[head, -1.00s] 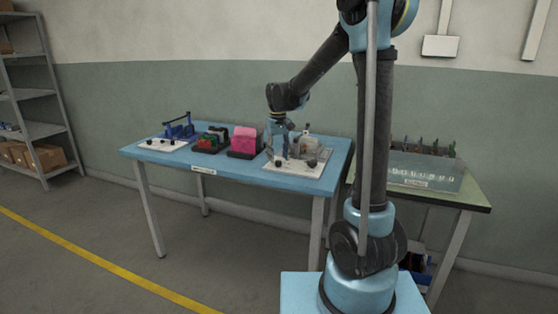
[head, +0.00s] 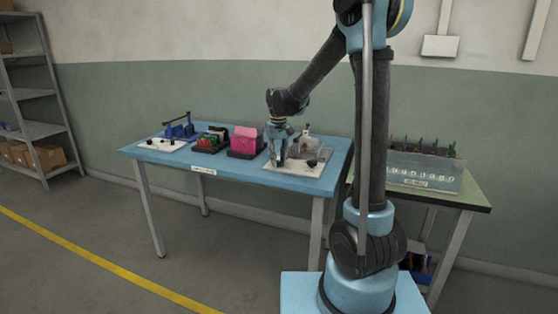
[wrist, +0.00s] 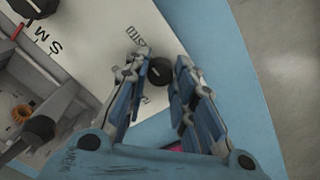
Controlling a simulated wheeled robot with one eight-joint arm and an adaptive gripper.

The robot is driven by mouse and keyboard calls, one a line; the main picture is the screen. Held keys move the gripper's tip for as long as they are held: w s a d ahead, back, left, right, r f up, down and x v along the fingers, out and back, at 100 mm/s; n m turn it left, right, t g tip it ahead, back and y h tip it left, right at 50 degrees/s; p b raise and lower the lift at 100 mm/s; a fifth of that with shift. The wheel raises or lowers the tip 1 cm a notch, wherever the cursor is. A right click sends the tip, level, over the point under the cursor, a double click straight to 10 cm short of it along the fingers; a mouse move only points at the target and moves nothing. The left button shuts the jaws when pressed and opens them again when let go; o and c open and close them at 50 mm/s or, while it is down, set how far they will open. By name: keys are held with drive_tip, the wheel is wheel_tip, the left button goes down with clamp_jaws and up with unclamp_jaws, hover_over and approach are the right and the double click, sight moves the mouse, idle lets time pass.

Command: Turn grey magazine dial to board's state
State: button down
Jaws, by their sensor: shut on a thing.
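The white panel (head: 299,171) with the grey magazine stands at the right end of the blue table; it also fills the upper left of the wrist view (wrist: 95,35). A black dial knob (wrist: 160,71) sits at its edge beside partly covered printed letters. My gripper (head: 281,162) points down at the panel's left front, its fingers on either side of this knob and shut on it. Another black knob (wrist: 34,6) is at the top left of the wrist view, near the letters M and S. The grey magazine body (wrist: 45,115) is partly cut off. The knob's pointer is not readable.
On the table, left of the panel, stand a pink block (head: 244,140), a dark rack with red and green pieces (head: 211,140), and another white panel with a blue device (head: 178,132). A green-topped table (head: 470,197) with a clear bin is at the right.

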drive_tip(key=shift+m, duration=0.3)
drive_tip(key=c, duration=1.3)
unclamp_jaws()
drive_tip(key=shift+c, duration=0.2)
wheel_tip(320, 180, up, 12)
